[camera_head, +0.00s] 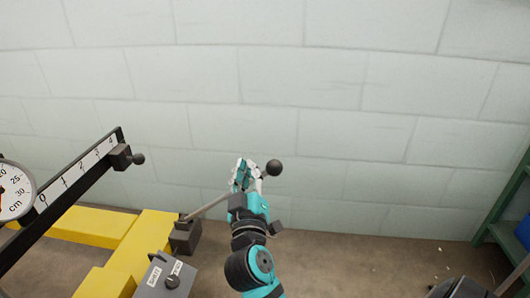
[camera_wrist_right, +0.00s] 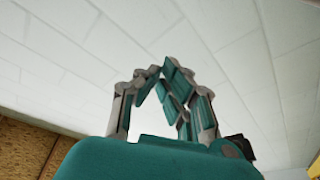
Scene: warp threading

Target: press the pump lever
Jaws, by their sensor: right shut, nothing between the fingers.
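The pump lever is a thin grey rod (camera_head: 208,207) that rises to the right from a dark block (camera_head: 185,236) on the yellow frame. A black ball knob (camera_head: 274,167) is in line with its upper end. My right gripper (camera_head: 246,165) is just left of the knob and hides the upper part of the rod. I cannot tell whether it touches the lever. The right gripper is shut and empty; its teal and grey fingers (camera_wrist_right: 165,75) also show in the wrist view, against the wall. The lever is not seen there. My left gripper is not in view.
A yellow frame (camera_head: 135,252) stands at lower left with a grey control box (camera_head: 165,277). A black numbered beam (camera_head: 75,185) and a round dial gauge (camera_head: 12,190) are at the left. A green shelf (camera_head: 505,215) is at the right edge. Floor between is mostly clear.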

